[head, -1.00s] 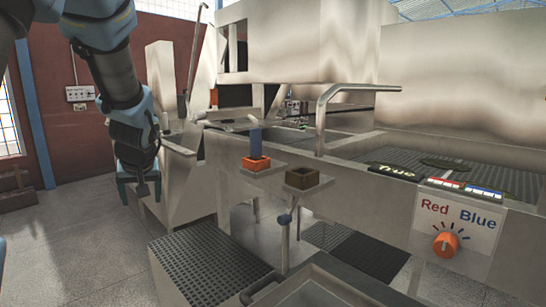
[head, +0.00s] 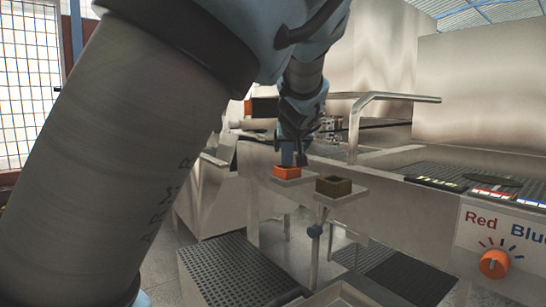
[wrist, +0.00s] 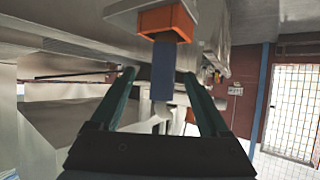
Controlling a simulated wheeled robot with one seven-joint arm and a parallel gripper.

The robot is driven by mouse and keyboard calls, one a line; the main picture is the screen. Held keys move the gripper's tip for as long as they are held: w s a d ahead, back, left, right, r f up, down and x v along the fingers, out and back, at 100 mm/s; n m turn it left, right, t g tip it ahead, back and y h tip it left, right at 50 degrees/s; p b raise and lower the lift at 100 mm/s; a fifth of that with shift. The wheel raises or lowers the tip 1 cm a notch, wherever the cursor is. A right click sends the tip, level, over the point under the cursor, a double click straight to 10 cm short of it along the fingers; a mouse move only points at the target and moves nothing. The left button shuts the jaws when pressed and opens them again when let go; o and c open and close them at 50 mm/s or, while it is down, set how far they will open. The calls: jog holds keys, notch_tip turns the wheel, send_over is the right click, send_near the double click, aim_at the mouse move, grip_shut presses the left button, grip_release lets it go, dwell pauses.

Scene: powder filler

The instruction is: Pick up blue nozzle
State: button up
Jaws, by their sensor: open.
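The blue nozzle (head: 287,154) is a blue block standing in an orange square holder (head: 287,173) on a small metal shelf. In the wrist view, which looks turned upside down, the blue nozzle (wrist: 163,72) lies between the two dark green fingers of my gripper (wrist: 159,74), with gaps visible on both sides. The orange holder (wrist: 168,20) shows just beyond the fingertips. In the head view my gripper (head: 292,150) hangs at the nozzle's upper part, open, and partly hides it.
A brown, empty-looking square holder (head: 333,186) sits on a shelf to the right. A bent metal pipe (head: 385,98) rises behind. The panel with Red and Blue labels and an orange knob (head: 494,264) is at the far right. A dark grate (head: 225,270) is below.

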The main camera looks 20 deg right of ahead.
aim_at(289, 150)
jog(key=shift+p+x, duration=0.35)
jog(key=shift+x, duration=1.25)
jog(key=x, duration=0.1)
jog(key=p+x, duration=0.1)
jog(key=x, duration=0.1)
jog(key=p+x, duration=0.1)
jog(key=shift+w+a, duration=0.2)
jog(key=shift+w, duration=0.2)
jog(key=shift+w+d+f, duration=0.15)
jog(key=shift+w+f, duration=0.05)
jog(key=shift+f, duration=0.05)
grip_shut()
